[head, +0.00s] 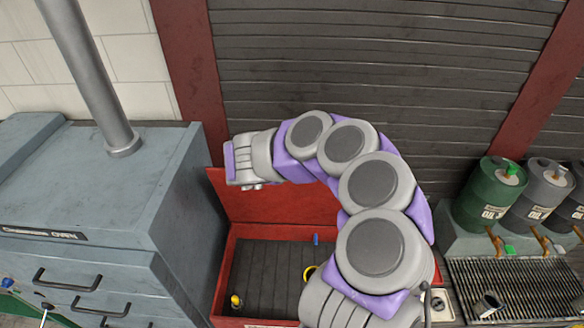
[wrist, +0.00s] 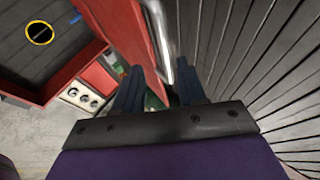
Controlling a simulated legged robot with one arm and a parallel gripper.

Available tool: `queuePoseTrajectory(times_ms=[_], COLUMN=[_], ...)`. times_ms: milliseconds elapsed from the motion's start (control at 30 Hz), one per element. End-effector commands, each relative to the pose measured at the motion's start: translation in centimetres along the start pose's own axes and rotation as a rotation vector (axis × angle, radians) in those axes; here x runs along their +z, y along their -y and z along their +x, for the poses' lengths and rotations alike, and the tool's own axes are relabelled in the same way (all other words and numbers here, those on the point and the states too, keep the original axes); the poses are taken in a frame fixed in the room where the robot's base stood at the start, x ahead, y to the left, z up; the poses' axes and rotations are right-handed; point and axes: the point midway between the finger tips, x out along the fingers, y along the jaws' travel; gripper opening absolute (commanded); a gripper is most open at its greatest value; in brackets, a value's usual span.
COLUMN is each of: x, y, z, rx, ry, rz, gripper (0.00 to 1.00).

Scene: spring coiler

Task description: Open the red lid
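The red lid (head: 265,200) stands raised, roughly upright, at the back of a red box (head: 228,262) in the head view. The box is open and its dark inside shows. My gripper (head: 234,163) is at the lid's upper left corner in the head view, where its fingers are hard to make out. In the wrist view, the two dark fingers of my gripper (wrist: 160,82) are spread apart. The red lid (wrist: 130,28), with a pale metal strip along its edge, runs down toward the gap between them. I cannot tell whether they touch it.
A yellow ring (wrist: 40,33) and small items lie in the box. A grey-blue oven cabinet (head: 90,190) stands close at the left. Oil drums (head: 490,193) and a metal grate (head: 515,285) are at the right. A dark slatted wall (head: 390,60) is behind.

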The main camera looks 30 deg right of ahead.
Motion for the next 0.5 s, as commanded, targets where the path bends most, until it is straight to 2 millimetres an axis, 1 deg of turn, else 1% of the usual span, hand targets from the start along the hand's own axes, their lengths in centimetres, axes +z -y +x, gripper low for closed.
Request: queuePoseTrajectory(times_ms=[33, 300, 500], x=[0.1, 0.2, 0.2], y=[0.1, 0.0, 0.0], z=[-0.9, -5.8, -8.5], rx=[-0.002, 0.001, 0.002], ry=[0.005, 0.008, 0.006], rz=[0.002, 0.004, 0.001], gripper=[0.4, 0.4, 0.4])
